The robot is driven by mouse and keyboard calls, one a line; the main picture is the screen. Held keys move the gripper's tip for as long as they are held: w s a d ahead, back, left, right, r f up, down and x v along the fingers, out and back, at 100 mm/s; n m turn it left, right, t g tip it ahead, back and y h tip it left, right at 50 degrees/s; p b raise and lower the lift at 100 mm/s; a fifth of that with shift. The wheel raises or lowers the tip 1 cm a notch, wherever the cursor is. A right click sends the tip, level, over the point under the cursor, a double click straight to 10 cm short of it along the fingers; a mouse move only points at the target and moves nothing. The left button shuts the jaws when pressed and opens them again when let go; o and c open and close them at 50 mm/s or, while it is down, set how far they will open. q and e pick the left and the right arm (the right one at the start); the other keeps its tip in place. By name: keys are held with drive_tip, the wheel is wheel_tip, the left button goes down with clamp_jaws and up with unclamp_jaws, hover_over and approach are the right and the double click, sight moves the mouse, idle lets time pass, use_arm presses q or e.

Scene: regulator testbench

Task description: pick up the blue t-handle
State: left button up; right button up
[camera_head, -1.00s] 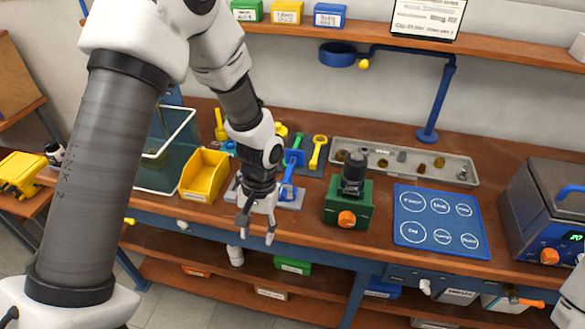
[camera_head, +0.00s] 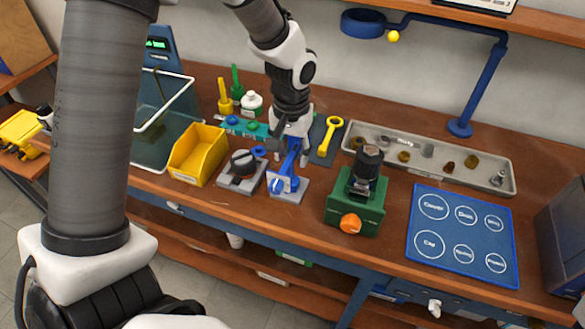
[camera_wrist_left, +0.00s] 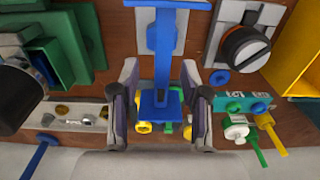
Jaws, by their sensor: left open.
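A blue T-shaped piece, which I take for the blue t-handle (camera_head: 291,160), stands at a small grey base (camera_head: 290,193) on the bench. In the left wrist view the blue t-handle (camera_wrist_left: 165,48) has a long bar running between my fingers and a wide crosspiece at the top edge. My left gripper (camera_head: 292,134) is over its far part in the head view. In the wrist view the left gripper (camera_wrist_left: 158,108) is open, one finger on each side of the bar with gaps visible. Contact cannot be told. My right gripper is not in view.
A grey base with a black knob (camera_head: 243,164) and a yellow bin (camera_head: 196,152) are to the left. A green fixture (camera_head: 342,206) stands close on the right. A yellow ring wrench (camera_head: 328,137) and a grey parts tray (camera_head: 467,171) lie behind and to the right.

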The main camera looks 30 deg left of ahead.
sight(291, 166)
use_arm(q)
wheel_tip(291, 166, down, 5)
drive_tip(key=shift+a+r+p, duration=0.1)
drive_tip(key=shift+a+p, duration=0.05)
drive_tip(key=shift+p, duration=0.15)
clamp_jaws()
drive_tip(key=shift+r, duration=0.15)
